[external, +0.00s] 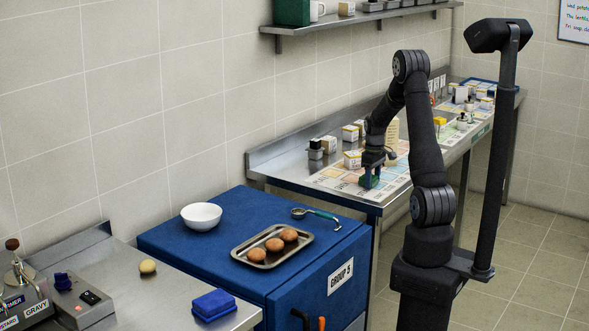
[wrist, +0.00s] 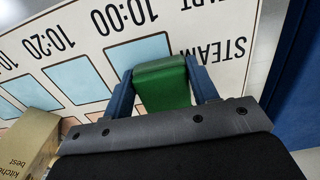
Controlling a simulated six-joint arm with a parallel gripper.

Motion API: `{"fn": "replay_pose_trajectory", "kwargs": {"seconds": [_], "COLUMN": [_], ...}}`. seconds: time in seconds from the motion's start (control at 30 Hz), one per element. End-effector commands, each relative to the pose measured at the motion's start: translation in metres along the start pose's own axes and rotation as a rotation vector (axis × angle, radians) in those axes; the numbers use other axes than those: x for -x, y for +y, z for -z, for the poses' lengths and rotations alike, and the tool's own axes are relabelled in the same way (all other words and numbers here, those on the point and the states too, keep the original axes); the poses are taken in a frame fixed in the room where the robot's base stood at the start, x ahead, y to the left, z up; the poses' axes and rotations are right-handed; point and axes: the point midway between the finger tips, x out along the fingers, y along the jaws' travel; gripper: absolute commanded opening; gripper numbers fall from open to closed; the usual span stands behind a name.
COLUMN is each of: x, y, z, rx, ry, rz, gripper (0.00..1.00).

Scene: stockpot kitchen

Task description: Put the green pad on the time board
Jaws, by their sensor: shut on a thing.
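The green pad (wrist: 162,80) is between the two blue fingers of my gripper (wrist: 163,90) in the wrist view. My gripper is shut on it. The time board (wrist: 70,50) lies beneath, with printed times, words and light blue and peach squares. In the external view my gripper (external: 370,176) holds the pad low over the near end of the time board (external: 330,174). I cannot tell whether the pad touches the board.
A cream box (wrist: 28,140) stands close to my gripper at the lower left of the wrist view. Several small boxes line the wall side of the steel counter. A blue cabinet (external: 180,238) with a bowl (external: 201,216) and a tray (external: 240,252) stands nearer the camera.

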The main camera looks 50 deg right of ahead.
Motion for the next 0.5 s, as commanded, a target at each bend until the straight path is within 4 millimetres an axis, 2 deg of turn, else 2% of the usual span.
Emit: {"fn": "replay_pose_trajectory", "kwargs": {"seconds": [0.23,0.27,0.33,0.5], "x": [-0.0034,-0.0029,-0.0027,-0.0026], "y": [0.0000,0.0000,0.0000,0.0000], "z": [-0.0002,-0.0001,-0.0001,-0.0001], "rx": [0.000,0.000,0.000,0.000], "ry": [0.000,0.000,0.000,0.000], "rz": [0.000,0.000,0.000,0.000], "gripper": [0.32,0.59,0.73,0.75]}}
